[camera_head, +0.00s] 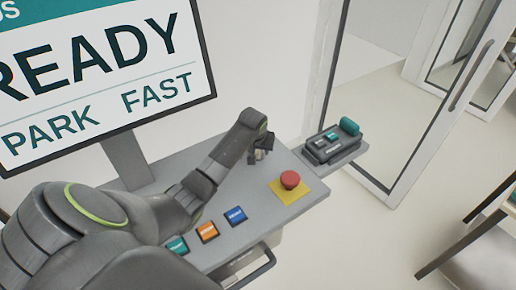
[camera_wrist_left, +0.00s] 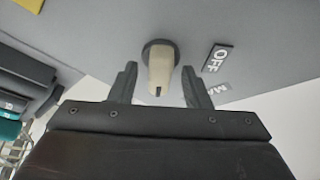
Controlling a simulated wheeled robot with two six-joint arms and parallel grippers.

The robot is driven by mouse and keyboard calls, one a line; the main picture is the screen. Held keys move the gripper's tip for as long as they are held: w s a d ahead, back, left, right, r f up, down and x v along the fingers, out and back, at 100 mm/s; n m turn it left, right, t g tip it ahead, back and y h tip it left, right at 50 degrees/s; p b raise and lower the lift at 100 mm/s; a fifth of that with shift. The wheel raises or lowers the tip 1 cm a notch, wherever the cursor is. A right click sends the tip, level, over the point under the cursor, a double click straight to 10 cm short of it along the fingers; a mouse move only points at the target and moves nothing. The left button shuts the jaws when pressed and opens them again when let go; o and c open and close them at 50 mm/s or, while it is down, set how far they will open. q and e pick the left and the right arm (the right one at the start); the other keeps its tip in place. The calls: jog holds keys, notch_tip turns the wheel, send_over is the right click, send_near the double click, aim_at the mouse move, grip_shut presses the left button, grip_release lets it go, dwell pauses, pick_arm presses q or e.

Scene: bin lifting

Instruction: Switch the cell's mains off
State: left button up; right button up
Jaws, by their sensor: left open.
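The mains switch (camera_wrist_left: 160,62) is a pale knob with a dark round base on the grey console. In the left wrist view a dark "OFF" label (camera_wrist_left: 217,59) lies to its right, with a partly hidden label starting "MA" (camera_wrist_left: 213,88) below that. The knob's marked end points down in the picture, not at "OFF". My left gripper (camera_wrist_left: 159,78) is open, with one finger on each side of the knob and visible gaps to both. In the head view my left gripper (camera_head: 260,152) is over the console's far edge and hides the knob. My right gripper is out of view.
The console (camera_head: 235,200) carries a red mushroom button (camera_head: 290,179) on a yellow plate, and teal, orange and blue buttons (camera_head: 236,216). A screen (camera_head: 100,75) reads "READY". A glass door (camera_head: 400,100) stands right.

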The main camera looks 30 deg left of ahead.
pick_arm(q)
jog(key=shift+c, duration=0.4)
grip_shut()
jog(key=shift+n, duration=0.4)
jog(key=n+g+y, duration=0.1)
jog(key=n, duration=0.2)
jog(key=shift+w+d+n, duration=0.1)
jog(key=shift+d+n, duration=0.05)
jog(key=shift+n, duration=0.15)
jog(key=n+g, duration=0.1)
jog(key=n, duration=0.1)
jog(key=n+y, duration=0.1)
jog(key=n, duration=0.2)
jog(key=shift+w+n+g, duration=0.1)
jog(key=shift+n+g, duration=0.2)
jog(key=shift+g, duration=0.1)
jog(key=n+g, duration=0.1)
jog(key=n, duration=0.3)
jog(key=shift+w+g+y, duration=0.1)
jog(key=shift+g+y, duration=0.2)
jog(key=shift+g, duration=0.1)
jog(key=shift+w+n+g+b, duration=0.1)
jog(key=shift+n+g+b, duration=0.5)
jog(key=shift+n, duration=1.4)
